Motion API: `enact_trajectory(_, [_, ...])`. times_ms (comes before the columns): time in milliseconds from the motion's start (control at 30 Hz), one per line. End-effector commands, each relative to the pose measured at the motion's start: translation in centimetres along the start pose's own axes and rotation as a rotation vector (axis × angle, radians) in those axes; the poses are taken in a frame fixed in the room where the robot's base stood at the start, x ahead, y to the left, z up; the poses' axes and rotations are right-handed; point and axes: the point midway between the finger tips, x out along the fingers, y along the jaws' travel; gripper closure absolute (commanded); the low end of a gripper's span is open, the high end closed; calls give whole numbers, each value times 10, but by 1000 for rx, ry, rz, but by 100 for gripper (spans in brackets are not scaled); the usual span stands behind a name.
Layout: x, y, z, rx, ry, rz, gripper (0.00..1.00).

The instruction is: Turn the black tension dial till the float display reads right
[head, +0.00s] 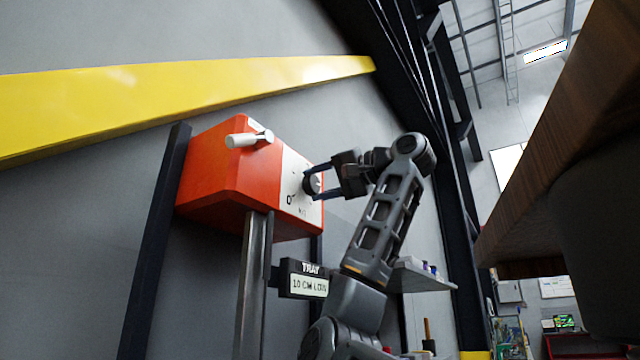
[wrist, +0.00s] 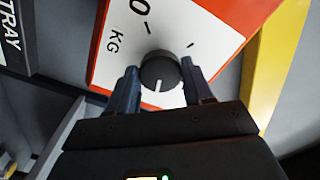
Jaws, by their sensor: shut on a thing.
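The black tension dial (wrist: 160,72) sits on the white face of an orange box (head: 225,165). It has a white pointer line, which points toward my gripper's palm in the wrist view. My gripper (head: 318,184) reaches the dial from the right in the head view. Its two fingers (wrist: 158,84) lie on either side of the dial and are shut on it. The display (head: 308,285) below the box is labelled TRAY and reads "10 CM LOW". The dial face (wrist: 205,40) shows a "0", "KG" and tick marks.
A metal post (head: 254,290) stands under the box. A yellow beam (head: 180,95) crosses the wall above. A wooden slab (head: 560,140) fills the upper right. A small shelf (head: 420,275) is behind my arm.

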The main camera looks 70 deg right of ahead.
Motion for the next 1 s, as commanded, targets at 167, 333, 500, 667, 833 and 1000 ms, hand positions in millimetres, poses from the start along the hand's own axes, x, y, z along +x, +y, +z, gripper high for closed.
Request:
enact_trajectory(167, [0,3,1,2,-5,6,79])
enact_trajectory(333, [0,2,1,1,-4,5,38])
enact_trajectory(500, [0,1,1,0,-2,3,23])
enact_trajectory(667, [0,1,0,-1,-1,2,23])
enact_trajectory(833, [-5,2,0,-1,2,1,23])
enact_trajectory(1000, [-21,3,0,-3,5,2,23])
